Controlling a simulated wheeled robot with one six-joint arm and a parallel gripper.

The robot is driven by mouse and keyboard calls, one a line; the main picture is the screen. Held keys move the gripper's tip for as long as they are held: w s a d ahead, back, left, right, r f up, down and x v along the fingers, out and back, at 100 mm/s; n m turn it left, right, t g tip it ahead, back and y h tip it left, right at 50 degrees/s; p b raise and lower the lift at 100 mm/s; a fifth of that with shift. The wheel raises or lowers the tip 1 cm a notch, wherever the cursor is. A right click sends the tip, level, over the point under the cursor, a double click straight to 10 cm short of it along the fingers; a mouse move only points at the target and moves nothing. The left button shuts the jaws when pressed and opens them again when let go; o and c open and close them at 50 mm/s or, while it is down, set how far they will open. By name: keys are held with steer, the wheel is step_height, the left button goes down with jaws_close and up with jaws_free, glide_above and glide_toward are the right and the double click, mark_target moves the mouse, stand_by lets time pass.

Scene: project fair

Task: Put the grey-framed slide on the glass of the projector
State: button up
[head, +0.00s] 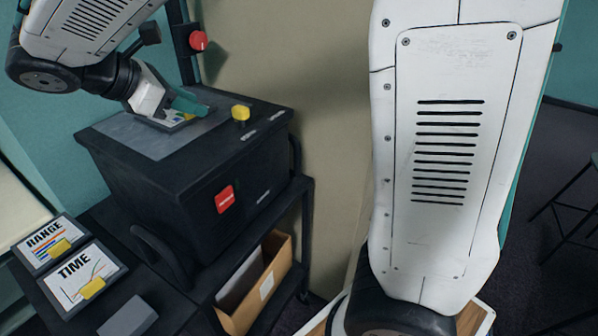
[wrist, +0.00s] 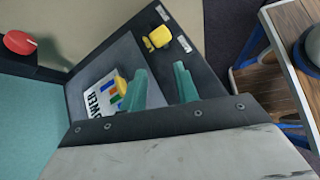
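The projector is a black box (head: 150,190) with a grey glass (head: 138,136) on top; the glass also shows in the wrist view (wrist: 140,58). A slide marked POWER (wrist: 98,98), with coloured bars and a yellow grip, lies on the glass in the wrist view. Its frame looks grey, close in tone to the glass. In the head view the slide (head: 180,122) is mostly hidden by my gripper (head: 178,106). In the wrist view my gripper (wrist: 161,68) has its teal fingers apart, with nothing between them. The yellow grip shows left of the fingers.
RANGE (head: 45,243) and TIME (head: 84,276) slides lie on the dark surface at lower left, near a plain grey block (head: 128,317). A yellow knob (head: 240,114) stands on the projector's top; a red knob (head: 198,41) is on its post. A cardboard file box (head: 274,272) sits below.

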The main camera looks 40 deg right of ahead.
steer(key=s+d+f+m+g+y, duration=0.2)
steer(key=s+d+m+y, duration=0.45)
steer(key=s, duration=0.65)
steer(key=s+f+m+t+y, duration=0.2)
steer(key=s+f+m+y, duration=0.1)
steer(key=s+m, duration=0.7)
steer(key=shift+s+d+f+y, duration=0.25)
steer(key=shift+s+f+y, duration=0.1)
steer(key=shift+s+f, duration=0.35)
steer(key=shift+c, duration=0.3)
